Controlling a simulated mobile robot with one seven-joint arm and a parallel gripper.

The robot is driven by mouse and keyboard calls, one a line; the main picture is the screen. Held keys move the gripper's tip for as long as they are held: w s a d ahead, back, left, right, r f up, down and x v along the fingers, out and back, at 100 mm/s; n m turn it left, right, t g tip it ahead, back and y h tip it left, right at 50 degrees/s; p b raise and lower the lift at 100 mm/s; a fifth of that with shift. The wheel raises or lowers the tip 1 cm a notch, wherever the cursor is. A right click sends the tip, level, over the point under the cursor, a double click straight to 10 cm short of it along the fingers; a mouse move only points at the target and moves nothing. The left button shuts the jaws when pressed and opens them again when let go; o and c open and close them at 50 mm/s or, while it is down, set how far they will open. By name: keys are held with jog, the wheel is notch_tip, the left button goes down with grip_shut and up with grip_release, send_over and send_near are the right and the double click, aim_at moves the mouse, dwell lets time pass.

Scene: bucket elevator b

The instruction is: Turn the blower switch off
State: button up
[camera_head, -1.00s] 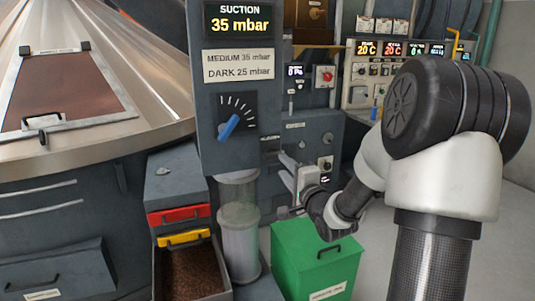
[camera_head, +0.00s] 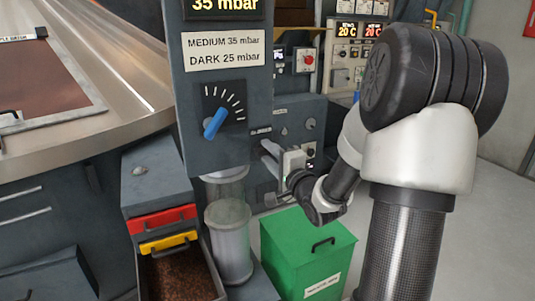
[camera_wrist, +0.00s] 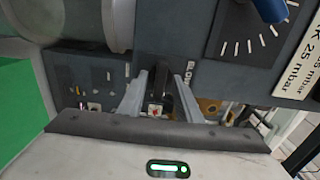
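The blower switch (camera_wrist: 158,98) is a dark lever on the grey panel, seen in the wrist view beside a partly visible "BLOW..." label (camera_wrist: 190,75). My gripper (camera_wrist: 161,77) has its two grey fingers on either side of the switch. The fingers stand apart, and I cannot tell whether either touches it. In the head view my gripper (camera_head: 268,155) is at the right side of the column, just below the small blower label (camera_head: 261,131). The switch itself is hidden there by the gripper.
A blue-pointer dial (camera_head: 215,122) is on the column, left of and above my gripper. A clear cylinder (camera_head: 229,240) stands below it. A green bin (camera_head: 300,255) is under my arm. A lower control panel (camera_head: 305,110) is close behind.

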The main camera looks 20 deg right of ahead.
grip_shut()
jog(key=shift+n, duration=0.3)
jog(key=n+b, duration=0.2)
jog(key=n, duration=0.1)
jog(key=shift+a+f+n, duration=0.1)
jog(key=shift+n, duration=0.3)
jog(key=n+b, duration=0.2)
jog(key=shift+n, duration=0.4)
jog(key=n+b, duration=0.4)
jog(key=n, duration=0.1)
jog(key=n+b, duration=0.3)
jog(key=n, duration=0.2)
jog(key=shift+n+b, duration=0.3)
jog(key=shift+n, duration=0.1)
